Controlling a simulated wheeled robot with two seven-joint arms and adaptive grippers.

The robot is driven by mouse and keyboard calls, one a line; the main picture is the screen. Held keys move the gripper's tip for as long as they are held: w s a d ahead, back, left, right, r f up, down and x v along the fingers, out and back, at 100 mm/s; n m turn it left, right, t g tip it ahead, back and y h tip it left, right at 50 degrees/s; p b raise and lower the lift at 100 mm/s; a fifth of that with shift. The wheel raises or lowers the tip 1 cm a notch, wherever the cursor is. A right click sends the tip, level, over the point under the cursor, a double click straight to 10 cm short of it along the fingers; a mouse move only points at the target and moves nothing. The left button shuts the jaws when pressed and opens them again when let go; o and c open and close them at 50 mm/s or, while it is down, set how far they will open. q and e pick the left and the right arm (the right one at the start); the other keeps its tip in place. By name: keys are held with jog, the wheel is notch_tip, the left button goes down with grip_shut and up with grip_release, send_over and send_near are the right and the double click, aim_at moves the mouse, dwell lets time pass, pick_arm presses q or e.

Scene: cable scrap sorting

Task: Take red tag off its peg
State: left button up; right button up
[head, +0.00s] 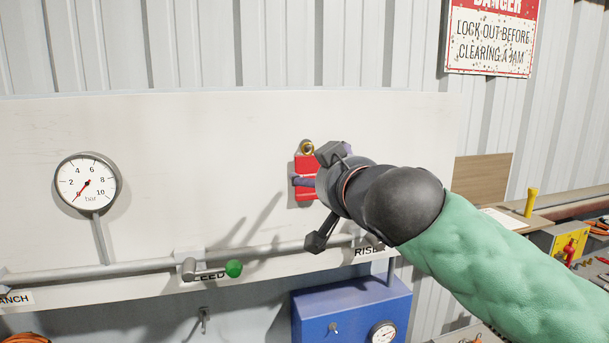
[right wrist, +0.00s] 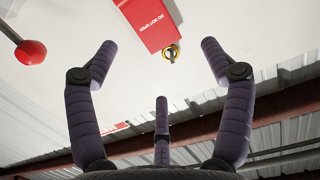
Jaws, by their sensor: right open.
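The red tag (head: 304,165) hangs flat against the white panel, below a brass ring or peg (head: 306,147). In the right wrist view the tag (right wrist: 152,22) shows white lettering, and the brass piece (right wrist: 172,53) is at its end. My right gripper (head: 313,184) is in front of the tag and hides its right part. In the right wrist view its three fingers (right wrist: 158,66) are spread apart with nothing between them. The tag lies beyond the fingertips there. I cannot tell whether any finger touches it. My left gripper is not in view.
A pressure gauge (head: 88,184) is on the panel at left. A pipe (head: 90,273) runs along below, with a green-knobbed valve (head: 234,268). A blue box (head: 352,308) is beneath. A red ball knob (right wrist: 30,52) shows in the right wrist view. A cluttered bench (head: 560,212) is at right.

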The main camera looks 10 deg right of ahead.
aim_at(308, 167)
jog(key=w+p, duration=0.1)
jog(key=w, duration=0.1)
jog(key=w+p, duration=0.1)
jog(key=w, duration=0.2)
jog(key=w+p, duration=0.1)
jog(key=w, duration=0.2)
jog(key=shift+d+f, duration=0.2)
jog(key=shift+f, duration=0.15)
jog(key=shift+w+f+p, duration=0.15)
jog(key=shift+w+p, duration=0.15)
jog(key=shift+w, duration=0.2)
jog(key=shift+s, duration=0.15)
jog(key=c, duration=0.9)
